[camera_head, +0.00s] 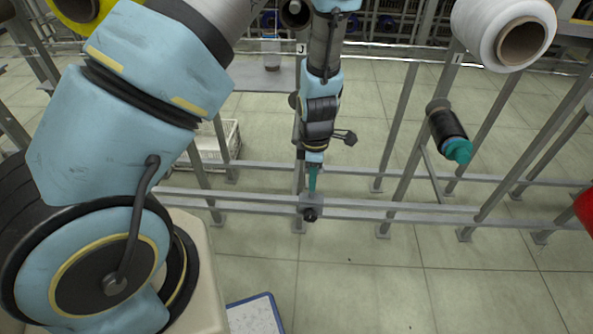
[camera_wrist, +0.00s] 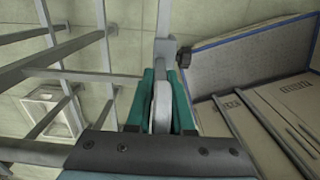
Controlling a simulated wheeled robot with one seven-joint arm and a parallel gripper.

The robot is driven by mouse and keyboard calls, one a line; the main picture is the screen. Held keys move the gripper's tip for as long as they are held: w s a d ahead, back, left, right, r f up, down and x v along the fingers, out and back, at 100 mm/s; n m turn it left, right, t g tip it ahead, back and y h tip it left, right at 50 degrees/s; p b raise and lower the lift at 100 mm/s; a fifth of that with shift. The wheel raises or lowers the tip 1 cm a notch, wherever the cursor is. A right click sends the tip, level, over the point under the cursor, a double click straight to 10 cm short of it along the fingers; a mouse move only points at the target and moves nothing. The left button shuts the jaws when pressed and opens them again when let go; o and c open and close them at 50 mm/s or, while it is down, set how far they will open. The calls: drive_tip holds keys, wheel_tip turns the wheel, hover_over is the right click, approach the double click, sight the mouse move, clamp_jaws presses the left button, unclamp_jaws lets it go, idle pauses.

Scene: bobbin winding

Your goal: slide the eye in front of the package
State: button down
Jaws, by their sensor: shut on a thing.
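My gripper (camera_head: 312,182) points down at the lower front rail of the creel frame. Its teal fingers, also seen in the wrist view (camera_wrist: 160,112), are closed on the pale grey plate of the eye (camera_wrist: 162,98). The eye's grey clamp block (camera_head: 312,199) sits on the rail, with a black knob (camera_head: 310,214) at its front. That knob also shows in the wrist view (camera_wrist: 184,57). The eye's hole is hidden. A white package (camera_head: 487,28) hangs at the upper right. A dark holder with a teal end (camera_head: 457,150) is below it. I cannot tell which package is meant.
Grey uprights (camera_head: 399,150) stand behind and right of my gripper. The rail (camera_head: 400,213) runs clear to the right. A white crate (camera_head: 232,135) is on the floor behind. A blue-edged board (camera_head: 256,316) lies at the bottom. Part of a red thing (camera_head: 586,208) shows at the right edge.

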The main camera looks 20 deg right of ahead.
drive_tip(key=s+d+p, duration=0.2)
drive_tip(key=d, duration=0.2)
drive_tip(key=s+d+p, duration=0.2)
drive_tip(key=d, duration=0.3)
drive_tip(key=s+d+p, duration=0.2)
drive_tip(key=d, duration=0.2)
drive_tip(key=shift+s+d+r, duration=0.2)
drive_tip(key=shift+s+d, duration=0.15)
drive_tip(key=shift+d, duration=0.05)
drive_tip(key=s+d+b, duration=0.1)
drive_tip(key=s+d, duration=0.1)
drive_tip(key=d, duration=0.3)
drive_tip(key=s+d+b, duration=0.1)
drive_tip(key=s+d, duration=0.1)
drive_tip(key=d, duration=0.3)
drive_tip(key=s+d+b, duration=0.2)
drive_tip(key=s+d, duration=0.1)
drive_tip(key=d, duration=0.2)
drive_tip(key=shift+d+f, duration=0.25)
drive_tip(key=shift+f, duration=0.1)
drive_tip(key=shift+s+d+r, duration=0.15)
drive_tip(key=shift+s+d, duration=0.15)
drive_tip(key=shift+d, duration=0.3)
drive_tip(key=c, duration=0.8)
unclamp_jaws()
wheel_tip(320, 180, up, 11)
drive_tip(key=b, duration=0.2)
drive_tip(key=shift+b, duration=0.35)
